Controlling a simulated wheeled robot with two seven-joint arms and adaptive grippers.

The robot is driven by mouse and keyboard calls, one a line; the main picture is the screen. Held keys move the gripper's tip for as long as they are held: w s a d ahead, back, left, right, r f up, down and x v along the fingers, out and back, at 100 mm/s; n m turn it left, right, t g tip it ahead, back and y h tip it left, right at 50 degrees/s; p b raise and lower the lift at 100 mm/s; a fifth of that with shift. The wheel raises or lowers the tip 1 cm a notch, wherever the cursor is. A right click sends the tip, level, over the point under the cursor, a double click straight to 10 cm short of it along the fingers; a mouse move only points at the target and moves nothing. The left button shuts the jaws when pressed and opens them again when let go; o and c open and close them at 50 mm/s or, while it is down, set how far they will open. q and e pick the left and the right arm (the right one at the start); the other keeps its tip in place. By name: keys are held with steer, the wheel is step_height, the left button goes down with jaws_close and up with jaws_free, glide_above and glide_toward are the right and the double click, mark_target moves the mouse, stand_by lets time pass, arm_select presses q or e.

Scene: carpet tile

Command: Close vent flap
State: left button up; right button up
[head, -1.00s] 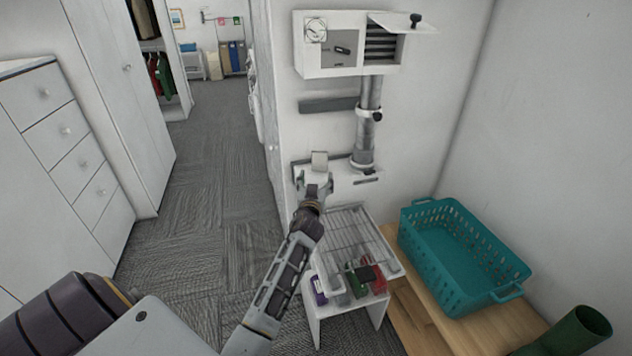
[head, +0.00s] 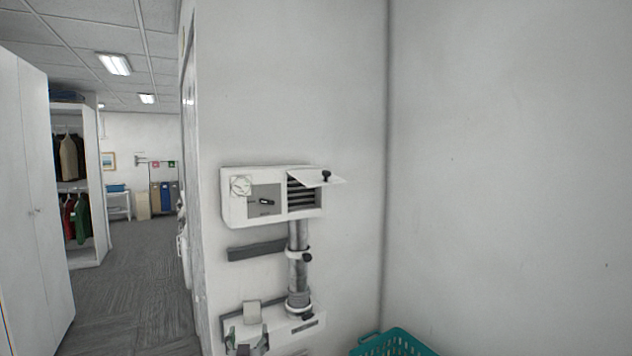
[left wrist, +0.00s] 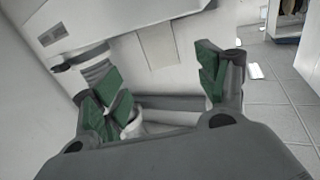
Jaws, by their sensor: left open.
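My left gripper (head: 247,343) is well below the box, at the bottom edge of the head view, in front of a lower white wall unit. In the left wrist view the left gripper (left wrist: 160,88) has its green-padded fingers spread wide with nothing between them. My right gripper is not in view.
A grey duct pipe (head: 298,250) with clamps runs down from the box to the lower wall unit (head: 313,325). A dark grey bar (head: 256,249) is on the wall left of the pipe. A teal basket (head: 398,343) is at bottom right. The space before the flap looks clear.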

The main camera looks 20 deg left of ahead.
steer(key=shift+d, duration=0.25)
